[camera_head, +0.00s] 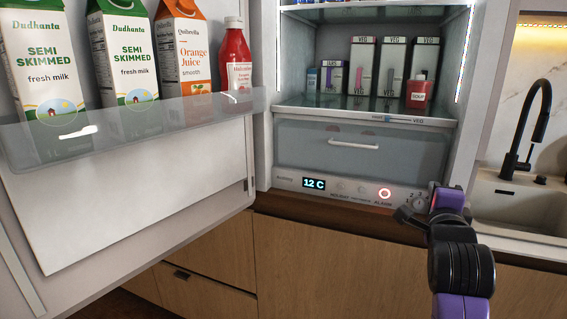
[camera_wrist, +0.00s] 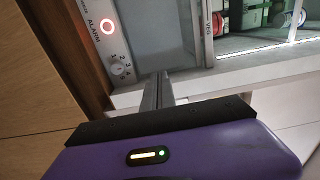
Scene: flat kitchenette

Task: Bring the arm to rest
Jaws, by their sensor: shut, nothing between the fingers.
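My gripper (camera_wrist: 158,78) is shut and empty; its narrow fingers show in the wrist view below the numbered dial (camera_wrist: 120,66). In the head view my gripper (camera_head: 404,214) is small and partly hidden by my purple and black wrist. It stands at the right end of the fridge's control panel (camera_head: 319,194), close to the dial. I cannot tell whether the fingers touch the panel. The panel display (camera_head: 314,184) reads 12 C. The alarm button (camera_head: 385,193) glows with a red ring, and it also shows in the wrist view (camera_wrist: 107,27).
The open fridge door (camera_head: 130,190) fills the left, with cartons and a red bottle (camera_head: 235,60) on its shelf. A drawer (camera_head: 360,155) and a shelf of cartons are inside the fridge. A sink (camera_head: 515,205) with a black tap (camera_head: 530,125) is at right. Wooden cabinet fronts (camera_head: 330,270) lie below.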

